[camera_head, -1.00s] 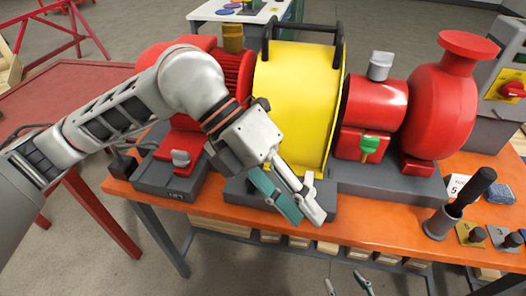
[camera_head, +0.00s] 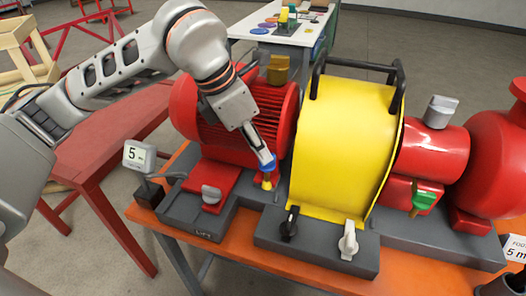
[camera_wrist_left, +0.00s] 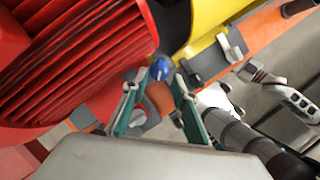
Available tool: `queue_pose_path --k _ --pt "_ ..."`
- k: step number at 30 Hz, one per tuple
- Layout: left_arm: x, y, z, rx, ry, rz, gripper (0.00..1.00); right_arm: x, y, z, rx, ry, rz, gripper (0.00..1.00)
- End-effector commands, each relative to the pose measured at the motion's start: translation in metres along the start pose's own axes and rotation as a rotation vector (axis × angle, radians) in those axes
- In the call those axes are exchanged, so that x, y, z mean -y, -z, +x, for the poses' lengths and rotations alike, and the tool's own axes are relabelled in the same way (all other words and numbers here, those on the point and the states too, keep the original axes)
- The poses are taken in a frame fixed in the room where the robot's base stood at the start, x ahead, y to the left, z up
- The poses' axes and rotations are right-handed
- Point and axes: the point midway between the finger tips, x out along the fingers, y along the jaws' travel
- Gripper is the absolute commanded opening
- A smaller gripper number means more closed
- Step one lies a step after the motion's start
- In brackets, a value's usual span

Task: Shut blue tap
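The blue tap (camera_head: 267,163) has a small blue handle on a yellow stem, at the front of the ribbed red motor and left of the yellow guard. In the left wrist view the blue handle (camera_wrist_left: 160,69) shows between and slightly past the fingertips. My left gripper (camera_head: 263,156) comes down from above right at the blue handle. In the left wrist view its two teal fingers (camera_wrist_left: 157,80) stand apart, with a gap on both sides of the handle. Whether a finger touches it I cannot tell.
The yellow guard (camera_head: 345,145) stands close on the right. A black lever (camera_head: 289,224) and a white lever (camera_head: 348,240) stand on the grey base in front. A grey knob (camera_head: 211,194) is on the left. A green tap (camera_head: 423,201) is farther right.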

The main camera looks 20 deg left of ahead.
Motion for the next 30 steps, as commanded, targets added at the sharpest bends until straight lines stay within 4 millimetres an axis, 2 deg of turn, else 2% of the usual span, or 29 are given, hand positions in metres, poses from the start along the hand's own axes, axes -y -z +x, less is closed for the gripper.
queue_pose_path --k 6,17,20,21,30 --pt "0.0 0.0 0.025 0.0 0.001 -0.001 0.28 0.0 0.0 -0.001 0.001 0.0 -0.001 0.51" --pt "0.0 0.0 0.031 0.001 0.001 -0.001 0.28 0.0 0.002 0.0 -0.001 -0.001 0.001 0.51" --pt "0.0 0.0 0.031 0.001 0.001 -0.001 0.04 0.0 0.002 0.0 -0.001 -0.001 0.002 0.51" --pt "0.0 0.0 0.031 0.001 0.001 -0.001 0.0 0.0 0.002 0.0 -0.002 -0.001 0.002 0.51" --pt "0.0 0.0 0.031 0.001 0.005 0.01 0.0 0.0 0.004 0.0 -0.005 -0.001 0.003 0.51"
